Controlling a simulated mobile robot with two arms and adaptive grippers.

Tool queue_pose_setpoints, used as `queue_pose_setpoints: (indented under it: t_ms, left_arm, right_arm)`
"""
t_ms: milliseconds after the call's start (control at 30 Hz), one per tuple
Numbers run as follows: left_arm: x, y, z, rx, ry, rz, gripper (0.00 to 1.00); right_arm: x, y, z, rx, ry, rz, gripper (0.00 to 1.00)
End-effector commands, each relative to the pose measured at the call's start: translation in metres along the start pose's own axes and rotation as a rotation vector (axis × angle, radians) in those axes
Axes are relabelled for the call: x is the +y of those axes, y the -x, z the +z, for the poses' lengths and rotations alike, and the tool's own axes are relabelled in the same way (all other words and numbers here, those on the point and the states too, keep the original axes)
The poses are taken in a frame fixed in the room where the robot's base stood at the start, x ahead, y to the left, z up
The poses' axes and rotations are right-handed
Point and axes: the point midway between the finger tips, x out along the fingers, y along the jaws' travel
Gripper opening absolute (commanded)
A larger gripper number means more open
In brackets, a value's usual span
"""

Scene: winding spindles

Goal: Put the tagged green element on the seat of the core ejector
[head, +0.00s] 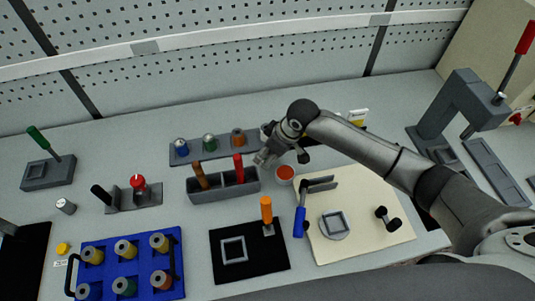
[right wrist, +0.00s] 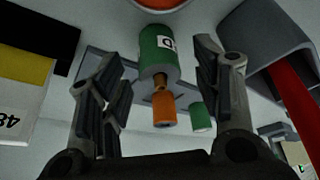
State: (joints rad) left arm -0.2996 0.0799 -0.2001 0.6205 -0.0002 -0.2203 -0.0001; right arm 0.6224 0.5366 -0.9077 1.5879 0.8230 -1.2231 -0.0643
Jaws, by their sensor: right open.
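The tagged green element (right wrist: 157,58) stands between the spread fingers of my right gripper (right wrist: 160,85) in the right wrist view, with a white label on its side. Gaps show on both sides of it. In the head view the right gripper (head: 273,153) is at the right end of the grey rack (head: 190,158) and hides that element. Which device is the core ejector is not certain: a grey lever press (head: 465,108) with a red handle stands at the right, and a grey block (head: 36,176) with a green lever at the left. My left gripper is out of view.
The rack also holds an orange element (head: 238,138), a green one (head: 209,142) and a silver-blue one (head: 181,147). A blue tray (head: 140,245) holds several spools.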

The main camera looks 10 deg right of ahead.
Motion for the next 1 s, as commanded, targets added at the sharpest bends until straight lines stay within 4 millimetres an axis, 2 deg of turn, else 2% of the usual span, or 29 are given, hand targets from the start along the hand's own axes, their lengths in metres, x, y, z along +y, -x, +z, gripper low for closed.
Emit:
queue_pose_setpoints:
  t_ms: [200,433,833,1000]
  left_arm:
    - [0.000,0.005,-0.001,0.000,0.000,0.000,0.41]
    - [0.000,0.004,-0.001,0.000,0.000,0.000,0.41]
    - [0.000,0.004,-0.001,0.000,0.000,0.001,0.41]
    - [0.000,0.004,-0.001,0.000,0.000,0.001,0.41]
  right_arm:
    - [0.001,-0.018,0.000,-0.001,-0.001,0.001,0.58]
    - [0.001,-0.019,0.001,0.000,0.000,0.001,0.58]
    - [0.001,-0.019,0.000,0.000,0.000,0.002,0.09]
    - [0.001,-0.019,0.000,0.001,0.000,0.002,0.09]
